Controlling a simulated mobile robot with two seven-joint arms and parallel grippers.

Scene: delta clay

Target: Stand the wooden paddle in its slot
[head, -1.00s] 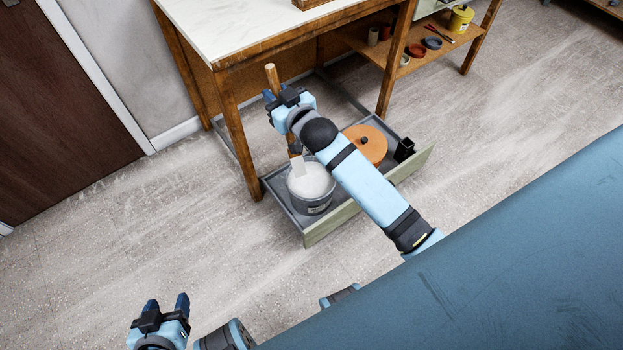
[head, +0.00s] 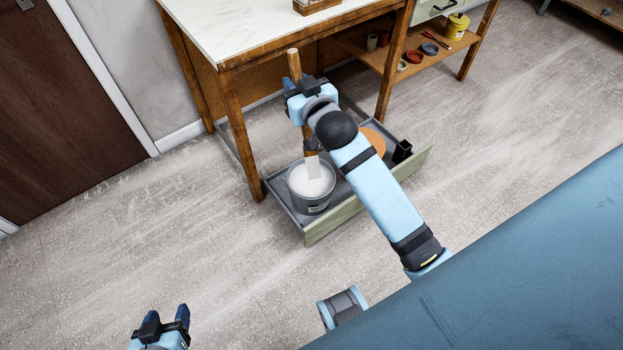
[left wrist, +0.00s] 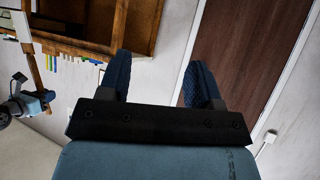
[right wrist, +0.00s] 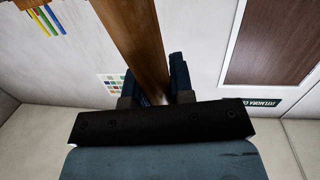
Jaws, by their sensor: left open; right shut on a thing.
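The wooden paddle (head: 294,64) is upright in my right gripper (head: 304,86), handle up. Its white lower end (head: 314,168) overlaps the white content of the grey bucket (head: 311,204); I cannot tell whether it is dipped or above. In the right wrist view the paddle's wood (right wrist: 138,38) runs between the fingers (right wrist: 155,88). A small black holder (head: 403,151), perhaps the slot, stands at the drawer's right end; its inside is unclear. My left gripper (head: 167,318) is open and empty, low at the left; its spread fingers (left wrist: 158,82) show in the left wrist view.
The open drawer (head: 340,223) holds the bucket, an orange disc (head: 374,140) partly behind my right arm, and the black holder. A wooden table (head: 225,35) stands behind, its legs close by. The floor (head: 130,235) at left is clear.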

